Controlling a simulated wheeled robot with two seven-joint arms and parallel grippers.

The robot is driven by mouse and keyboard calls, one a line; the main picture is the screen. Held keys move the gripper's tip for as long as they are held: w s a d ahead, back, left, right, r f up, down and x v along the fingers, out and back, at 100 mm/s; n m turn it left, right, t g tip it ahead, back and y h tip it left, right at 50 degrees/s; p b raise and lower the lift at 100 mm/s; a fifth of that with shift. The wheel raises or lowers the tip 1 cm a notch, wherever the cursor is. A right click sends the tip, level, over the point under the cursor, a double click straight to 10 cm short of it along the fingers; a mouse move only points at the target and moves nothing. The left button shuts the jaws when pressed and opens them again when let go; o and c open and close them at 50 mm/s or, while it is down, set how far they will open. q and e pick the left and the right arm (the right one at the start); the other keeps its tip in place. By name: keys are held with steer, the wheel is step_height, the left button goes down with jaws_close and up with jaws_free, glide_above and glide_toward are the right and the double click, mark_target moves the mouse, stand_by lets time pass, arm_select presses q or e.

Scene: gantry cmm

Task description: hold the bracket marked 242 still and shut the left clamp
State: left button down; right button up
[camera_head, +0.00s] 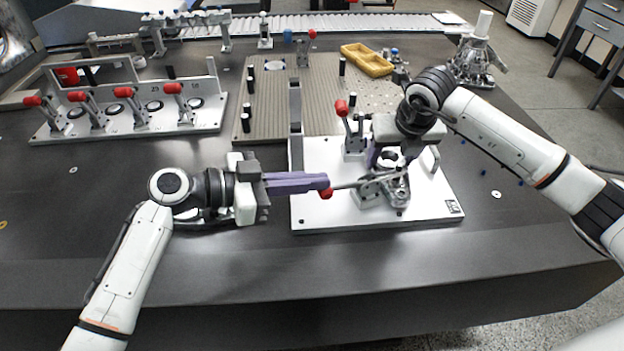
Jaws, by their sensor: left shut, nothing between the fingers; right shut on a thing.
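A white fixture plate (310,213) stands on the dark table at the middle right. A grey metal bracket (402,194) sits on it; its number is not readable. My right gripper (389,165) reaches down from above, shut on the bracket, and partly hides it. A toggle clamp (368,192) beside the bracket has its handle lying low toward the left, ending in a red grip (326,193). My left gripper (326,182) is shut and empty, its purple fingertips at that red grip. A second clamp (354,141) behind has its red-tipped handle raised.
A white rack (140,128) with several red-handled clamps stands at the left. The table front is clear.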

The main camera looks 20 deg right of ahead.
arm_select(q)
steer(key=f, duration=0.1)
steer(key=a+f, duration=0.1)
steer(key=f, duration=0.1)
steer(key=shift+s+f+y, duration=0.15)
steer(key=shift+f+y, duration=0.15)
steer(key=shift+y, duration=0.1)
arm_select(e)
steer(key=shift+r, duration=0.15)
arm_select(q)
steer(key=shift+a+f, duration=0.25)
steer(key=shift+a, duration=0.25)
arm_select(e)
steer(key=shift+d, duration=0.15)
arm_select(q)
steer(key=shift+h, duration=0.4)
steer(key=a, duration=0.3)
steer(key=a+f, duration=0.1)
steer(key=a, duration=0.2)
steer(key=shift+a+f, duration=0.15)
steer(key=shift+a, duration=0.15)
arm_select(e)
steer(key=shift+w, duration=0.1)
steer(key=o, duration=1.6)
steer(key=shift+c, duration=0.2)
arm_select(q)
steer(key=shift+r+p, duration=0.35)
steer(key=shift+r, duration=0.05)
arm_select(e)
steer(key=v, duration=1)
